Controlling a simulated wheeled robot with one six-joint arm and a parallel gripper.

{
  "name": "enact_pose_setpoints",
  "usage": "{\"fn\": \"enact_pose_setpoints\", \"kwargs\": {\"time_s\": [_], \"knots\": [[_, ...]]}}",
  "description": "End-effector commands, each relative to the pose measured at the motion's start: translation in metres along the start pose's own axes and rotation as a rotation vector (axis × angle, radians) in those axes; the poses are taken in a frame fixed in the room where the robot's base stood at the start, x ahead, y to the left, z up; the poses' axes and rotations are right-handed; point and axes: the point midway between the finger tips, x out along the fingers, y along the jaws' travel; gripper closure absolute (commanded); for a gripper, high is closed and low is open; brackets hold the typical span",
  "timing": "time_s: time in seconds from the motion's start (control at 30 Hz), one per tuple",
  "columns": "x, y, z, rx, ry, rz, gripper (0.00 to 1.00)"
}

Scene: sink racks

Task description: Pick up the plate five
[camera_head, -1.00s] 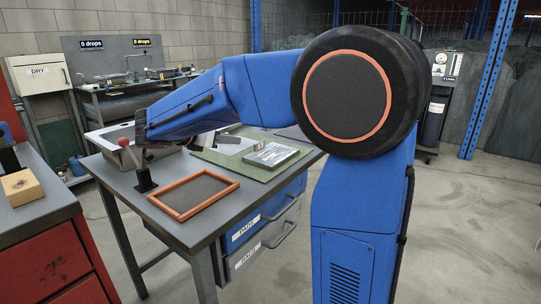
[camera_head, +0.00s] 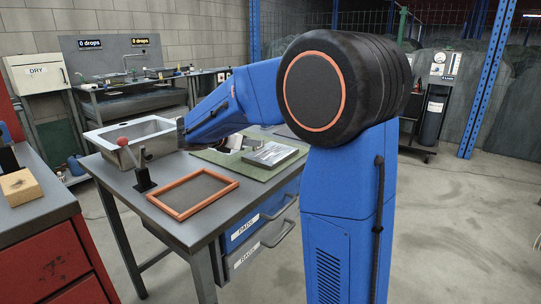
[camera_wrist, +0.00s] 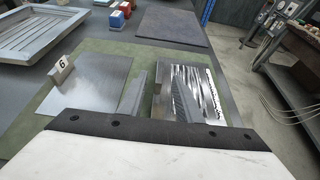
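A bright metal plate with dark streaks and a white strip along its right side (camera_wrist: 190,90) lies on the green mat (camera_wrist: 62,116) in the wrist view. It also shows in the head view (camera_head: 270,154). No number can be read on it. Left of it lies a plain grey plate (camera_wrist: 95,80) with a small tag (camera_wrist: 61,67) reading 6. No tag reading five is visible. My gripper (camera_wrist: 157,78) is open and empty, its two fingers apart, one left of the streaked plate and one overlapping it in the picture. Its height above the mat is unclear.
A metal tray (camera_wrist: 42,45) stands at the far left, with small red and blue blocks (camera_wrist: 117,18) and a dark sheet (camera_wrist: 165,24) beyond the mat. In the head view, a wood-framed screen (camera_head: 193,192) and a red-knobbed lever (camera_head: 141,170) occupy the bench front.

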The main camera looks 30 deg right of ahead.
Motion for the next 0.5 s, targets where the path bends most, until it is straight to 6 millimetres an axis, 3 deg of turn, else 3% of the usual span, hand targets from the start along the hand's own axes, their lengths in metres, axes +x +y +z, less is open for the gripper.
{"fn": "enact_pose_setpoints", "kwargs": {"time_s": [0.23, 0.5], "knots": [[0.033, 0.000, -0.001, -0.001, 0.001, -0.001, 0.69], [0.038, 0.000, -0.001, -0.001, 0.000, 0.000, 0.69]]}}
